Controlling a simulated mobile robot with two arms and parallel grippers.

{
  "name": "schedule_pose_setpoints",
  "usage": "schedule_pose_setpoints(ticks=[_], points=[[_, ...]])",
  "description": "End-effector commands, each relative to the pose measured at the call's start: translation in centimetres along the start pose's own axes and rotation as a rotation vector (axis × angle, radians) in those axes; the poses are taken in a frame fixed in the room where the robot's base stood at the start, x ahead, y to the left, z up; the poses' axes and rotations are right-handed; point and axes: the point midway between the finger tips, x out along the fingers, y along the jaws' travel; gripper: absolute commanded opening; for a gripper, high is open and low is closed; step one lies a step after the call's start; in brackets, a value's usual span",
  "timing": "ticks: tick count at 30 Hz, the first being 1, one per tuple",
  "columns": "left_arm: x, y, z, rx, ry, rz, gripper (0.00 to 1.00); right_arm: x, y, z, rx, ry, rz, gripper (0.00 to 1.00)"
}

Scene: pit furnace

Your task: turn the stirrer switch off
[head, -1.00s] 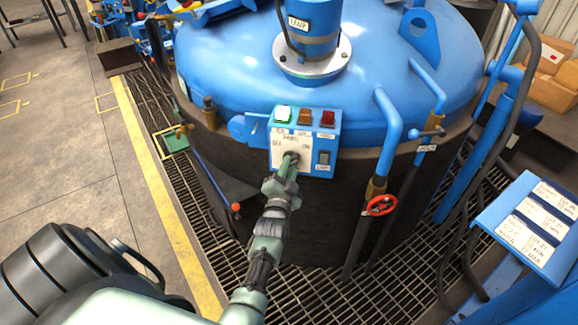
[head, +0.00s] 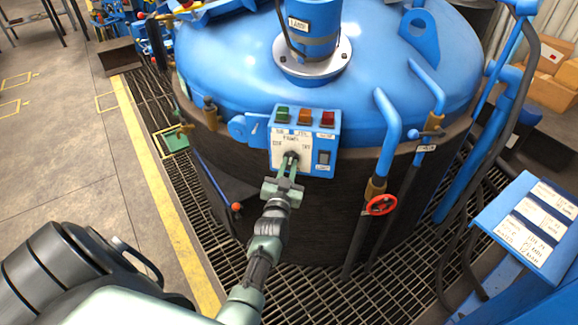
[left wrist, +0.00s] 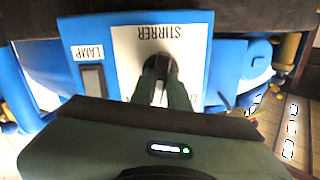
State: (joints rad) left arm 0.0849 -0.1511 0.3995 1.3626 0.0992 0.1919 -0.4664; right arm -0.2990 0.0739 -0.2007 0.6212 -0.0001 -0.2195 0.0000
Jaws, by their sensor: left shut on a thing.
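The stirrer switch (head: 291,155) is a small dark knob on the white plate of a blue control box (head: 333,140) on the vessel's side. It also shows in the left wrist view (left wrist: 158,66), below the upside-down word STIRRER. My left gripper (head: 290,163) is shut on the knob, one finger on each side, and partly hides it. In the left wrist view the fingers reach up to the knob. Green (head: 282,115), amber and red lamps sit along the box's top, and the green lamp looks unlit. My right gripper is not in view.
A rocker switch marked LAMP (head: 323,160) is close to the right of the knob. A red handwheel (head: 381,205) and blue pipes stand right of the box. A blue label board (head: 535,225) is at right. Floor grating lies below.

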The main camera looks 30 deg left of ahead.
Motion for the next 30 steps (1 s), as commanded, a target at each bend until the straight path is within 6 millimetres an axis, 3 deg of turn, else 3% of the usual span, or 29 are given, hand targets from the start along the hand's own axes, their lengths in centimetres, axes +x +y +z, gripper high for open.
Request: schedule_pose_setpoints(ticks=[21,30], points=[[0.10,-0.11,0.00,-0.671,0.001,0.000,0.00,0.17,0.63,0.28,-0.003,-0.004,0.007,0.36],[0.09,-0.06,-0.01,-0.878,0.001,0.001,0.00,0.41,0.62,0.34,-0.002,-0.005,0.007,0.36]])
